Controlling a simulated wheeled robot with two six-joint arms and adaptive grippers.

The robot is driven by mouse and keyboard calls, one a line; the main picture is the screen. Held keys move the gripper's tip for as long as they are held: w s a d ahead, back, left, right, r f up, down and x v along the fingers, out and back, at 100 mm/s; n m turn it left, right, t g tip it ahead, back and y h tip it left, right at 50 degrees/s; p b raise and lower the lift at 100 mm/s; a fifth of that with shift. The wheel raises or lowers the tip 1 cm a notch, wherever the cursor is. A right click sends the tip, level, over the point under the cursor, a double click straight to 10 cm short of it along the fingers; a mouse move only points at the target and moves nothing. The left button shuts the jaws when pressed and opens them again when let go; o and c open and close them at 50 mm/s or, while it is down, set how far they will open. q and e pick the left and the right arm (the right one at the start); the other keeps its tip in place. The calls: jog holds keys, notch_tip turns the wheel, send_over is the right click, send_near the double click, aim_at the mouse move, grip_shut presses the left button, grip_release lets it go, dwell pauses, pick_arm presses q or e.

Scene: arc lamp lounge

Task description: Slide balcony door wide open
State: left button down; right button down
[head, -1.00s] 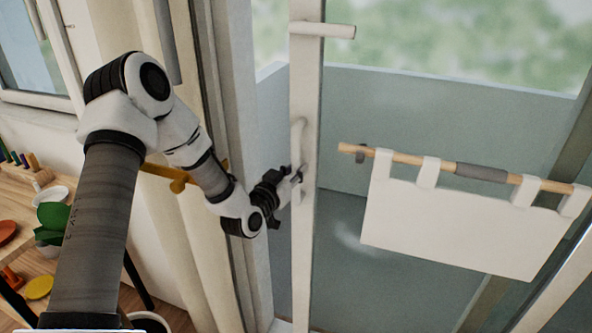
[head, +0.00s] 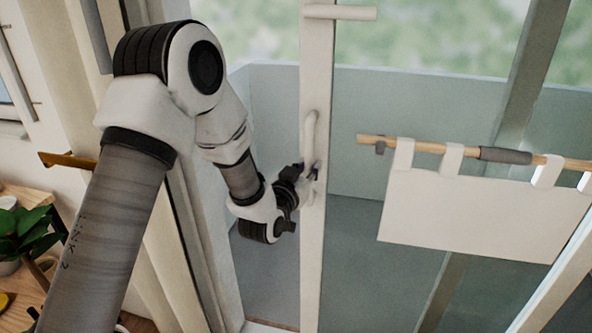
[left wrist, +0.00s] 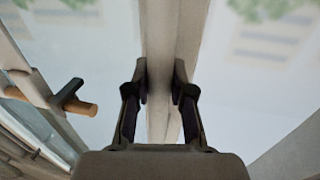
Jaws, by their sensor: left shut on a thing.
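The balcony door (head: 315,270) shows as a tall white upright frame with glass to its right. Its pale vertical pull handle (head: 309,128) sits on this upright. My left gripper (head: 311,182) reaches in from the left and is shut on the handle near its lower end. In the left wrist view my left gripper (left wrist: 160,82) has its two fingers on either side of a pale upright bar, and the handle cannot be clearly told from the door frame there. An open gap lies left of the upright, with the balcony floor beyond. My right gripper is not in view.
A cream cloth (head: 470,215) hangs from a wooden rod (head: 430,146) right of the door upright. A pale bar (head: 340,12) juts from the upright's top. A brass holdback (head: 68,160) and a plant (head: 25,235) on a wooden shelf stand at left.

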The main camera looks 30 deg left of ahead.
pick_arm(q)
jog(key=shift+s+a, duration=0.2)
jog(key=shift+a, duration=0.65)
jog(key=c, duration=1)
grip_release()
jog(key=shift+a, duration=0.15)
jog(key=s, duration=0.7)
jog(key=shift+s+d, duration=0.25)
jog(key=shift+d, duration=0.15)
